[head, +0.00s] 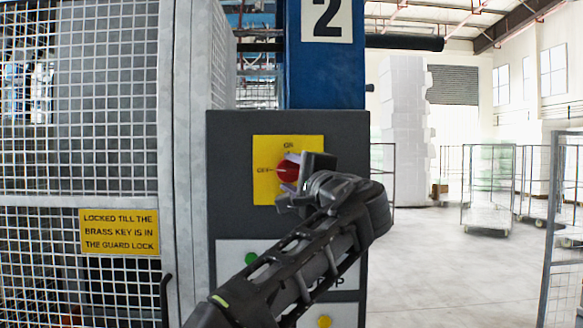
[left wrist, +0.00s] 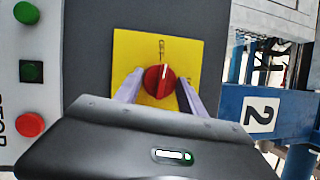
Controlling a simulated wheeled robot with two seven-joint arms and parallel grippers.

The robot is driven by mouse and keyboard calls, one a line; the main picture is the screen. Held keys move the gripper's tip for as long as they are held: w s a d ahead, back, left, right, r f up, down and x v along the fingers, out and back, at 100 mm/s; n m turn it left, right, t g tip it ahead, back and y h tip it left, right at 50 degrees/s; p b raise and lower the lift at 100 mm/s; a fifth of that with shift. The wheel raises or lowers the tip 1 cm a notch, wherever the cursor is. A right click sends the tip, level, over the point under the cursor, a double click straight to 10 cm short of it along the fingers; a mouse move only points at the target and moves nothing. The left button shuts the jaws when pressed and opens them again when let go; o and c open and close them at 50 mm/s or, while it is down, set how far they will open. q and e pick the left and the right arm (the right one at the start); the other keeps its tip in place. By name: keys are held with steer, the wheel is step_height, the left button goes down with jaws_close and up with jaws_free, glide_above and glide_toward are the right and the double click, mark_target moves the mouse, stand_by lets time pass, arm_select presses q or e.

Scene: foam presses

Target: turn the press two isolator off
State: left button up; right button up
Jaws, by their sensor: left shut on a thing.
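The press two isolator is a round red knob (head: 286,171) on a yellow plate (head: 264,190) marked ON at the top and OFF at the left. My left gripper (head: 292,174) is shut on the knob, its pale purple fingers on either side. In the left wrist view the red knob (left wrist: 158,82) sits between the fingertips of the left gripper (left wrist: 160,92). Its white line points at the OFF mark, which is at the top of the plate there. The gripper hides the right part of the knob in the head view. My right gripper is not in view.
The dark panel (head: 225,135) is below a blue post (head: 322,75) marked 2. Below the isolator are a green button (head: 251,259) and, in the left wrist view, a red button (left wrist: 30,124). A mesh guard (head: 80,140) stands left. Open floor lies right.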

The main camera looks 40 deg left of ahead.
arm_select(q)
steer(key=shift+n+p, duration=0.3)
steer(key=shift+n, duration=0.5)
steer(key=shift+g, duration=0.3)
steer(key=o, duration=1.4)
steer(key=shift+c, duration=0.2)
steer(key=b+v, duration=0.3)
steer(key=v, duration=0.4)
steer(key=shift+s+d, duration=0.25)
steer(key=shift+d, duration=0.1)
